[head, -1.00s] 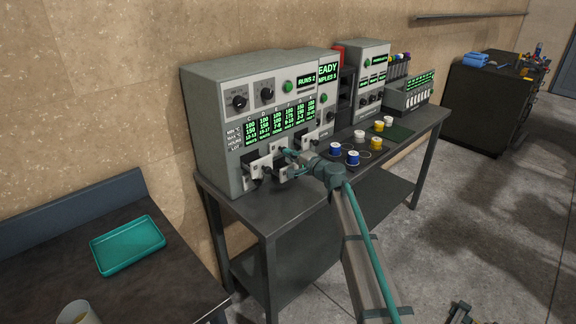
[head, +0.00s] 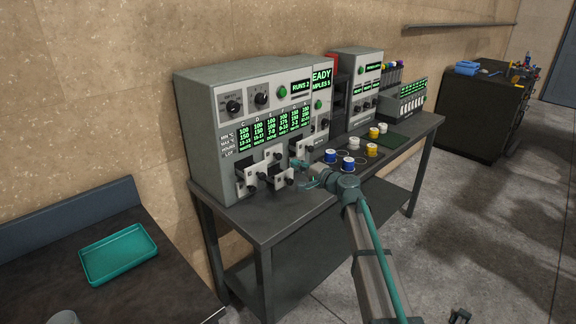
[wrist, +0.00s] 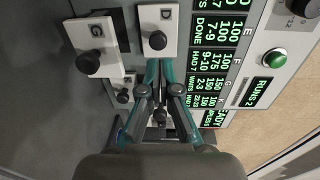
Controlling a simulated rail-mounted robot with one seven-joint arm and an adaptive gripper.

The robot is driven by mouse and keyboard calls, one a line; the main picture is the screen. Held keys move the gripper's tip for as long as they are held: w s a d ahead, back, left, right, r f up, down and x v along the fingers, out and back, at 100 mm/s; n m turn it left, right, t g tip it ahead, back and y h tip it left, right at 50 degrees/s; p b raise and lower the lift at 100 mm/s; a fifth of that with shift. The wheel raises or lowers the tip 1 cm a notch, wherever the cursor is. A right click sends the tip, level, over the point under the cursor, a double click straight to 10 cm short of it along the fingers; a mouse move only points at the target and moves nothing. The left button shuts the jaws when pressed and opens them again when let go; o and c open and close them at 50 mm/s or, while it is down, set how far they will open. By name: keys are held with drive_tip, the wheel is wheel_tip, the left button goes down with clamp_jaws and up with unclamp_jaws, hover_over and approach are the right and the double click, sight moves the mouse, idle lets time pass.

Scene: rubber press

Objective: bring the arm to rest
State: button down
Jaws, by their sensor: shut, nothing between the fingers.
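My gripper (head: 303,174) is in front of the grey press machine (head: 215,88), near its lower drawers with black knobs. In the wrist view my gripper (wrist: 161,66) is shut, its teal fingertips together with nothing between them. In the head view several drawers (head: 270,172) stand out from the machine's face. I cannot tell whether the fingertips touch a drawer front.
Blue, yellow and white spools (head: 347,163) stand on the workbench (head: 270,222) right of my gripper. A teal tray (head: 118,254) lies on the dark table at left. A dark cabinet (head: 482,122) stands at the back right.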

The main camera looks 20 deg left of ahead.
drive_tip(key=b+v, duration=0.1)
drive_tip(key=v, duration=0.6)
drive_tip(key=s+d+f+n+g+h, duration=0.25)
drive_tip(key=s+d+f, duration=0.4)
drive_tip(key=f, duration=0.65)
drive_tip(key=s+d+f+n+g+h, duration=0.15)
drive_tip(key=s+d+f+h, duration=0.3)
drive_tip(key=s+f, duration=0.65)
drive_tip(key=s+d+f+n+g+h, duration=0.1)
drive_tip(key=s+d+f+g+h, duration=0.4)
drive_tip(key=f, duration=1.1)
drive_tip(key=s+d+f+n+g+h, duration=0.1)
drive_tip(key=s+d+f, duration=0.6)
drive_tip(key=s, duration=0.2)
drive_tip(key=s+d+f+g+h, duration=0.1)
drive_tip(key=s+d+f+g, duration=0.1)
drive_tip(key=s+d+f, duration=0.65)
drive_tip(key=s+d+f+g, duration=0.1)
drive_tip(key=s+d, duration=0.2)
drive_tip(key=s, duration=0.7)
drive_tip(key=s+d+f+g+h, duration=0.1)
drive_tip(key=s+d+f+g, duration=0.1)
drive_tip(key=s, duration=0.8)
drive_tip(key=shift+s+d, duration=0.15)
drive_tip(key=shift+d, duration=0.3)
drive_tip(key=shift+f, duration=0.15)
